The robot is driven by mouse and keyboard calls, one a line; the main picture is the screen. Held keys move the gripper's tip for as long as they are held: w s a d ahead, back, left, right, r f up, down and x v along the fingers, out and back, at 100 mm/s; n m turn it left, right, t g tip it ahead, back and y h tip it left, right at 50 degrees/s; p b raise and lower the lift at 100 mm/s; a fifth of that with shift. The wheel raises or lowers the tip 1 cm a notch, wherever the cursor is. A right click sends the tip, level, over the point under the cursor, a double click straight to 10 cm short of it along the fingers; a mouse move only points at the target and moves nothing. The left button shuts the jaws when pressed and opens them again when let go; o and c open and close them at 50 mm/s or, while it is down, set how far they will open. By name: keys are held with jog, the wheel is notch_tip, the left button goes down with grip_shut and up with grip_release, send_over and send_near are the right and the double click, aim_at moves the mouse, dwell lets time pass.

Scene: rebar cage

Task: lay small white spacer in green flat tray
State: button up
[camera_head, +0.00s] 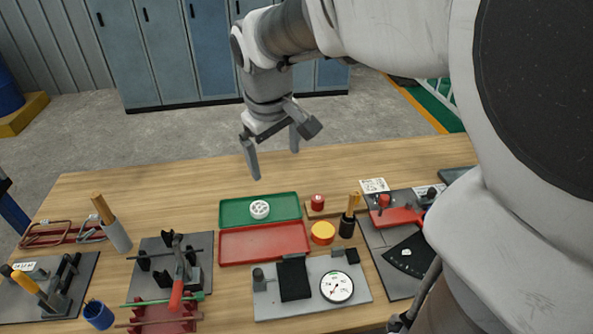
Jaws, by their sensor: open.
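The tray is at the middle of the wooden table, directly behind a red tray. My gripper (275,163) is open, with its fingers wide apart and nothing between them. It hangs above the far part of the table, above and behind the green tray, apart from the spacer.
The red tray (264,244) is empty. A yellow-orange disc (322,233), a red cap (317,202) and a wooden-handled tool (349,220) stand right of the trays. A dial gauge (337,287) sits in front. Bare wood (170,195) lies at the back left.

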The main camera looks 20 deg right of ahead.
jog(key=s+r+m+t+y, duration=0.1)
jog(key=s+m, duration=0.3)
jog(key=s, duration=1.1)
jog(key=shift+s+a+r+t, duration=0.2)
jog(key=shift+s+t, duration=0.1)
jog(key=shift+t, duration=0.5)
